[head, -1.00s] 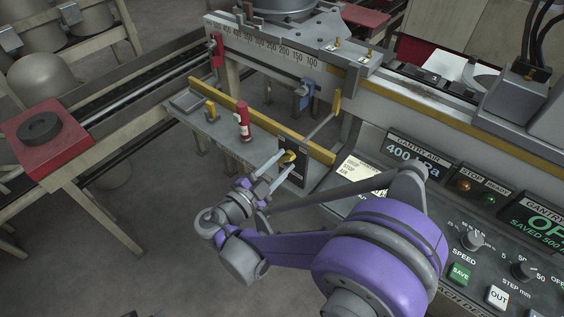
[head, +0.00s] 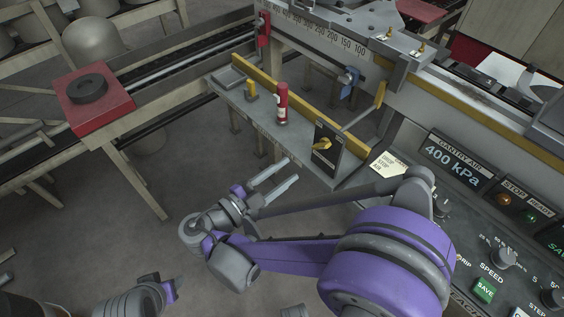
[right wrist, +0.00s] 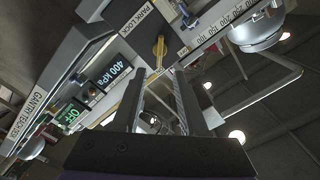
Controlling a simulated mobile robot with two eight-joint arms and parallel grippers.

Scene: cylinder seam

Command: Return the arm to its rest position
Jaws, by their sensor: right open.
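My right gripper (head: 291,169) is open and empty in the middle of the head view. Its fingers point toward the dark park-lock box (head: 336,150) but stand clear of it, to its lower left.
A red cylinder (head: 282,104) stands upright on the grey shelf (head: 243,105), beside a yellow rail (head: 270,87). A control panel (head: 470,190) lies to the right, close to my right arm. A red block with a black ring (head: 88,90) is at left. Open floor lies below the shelf.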

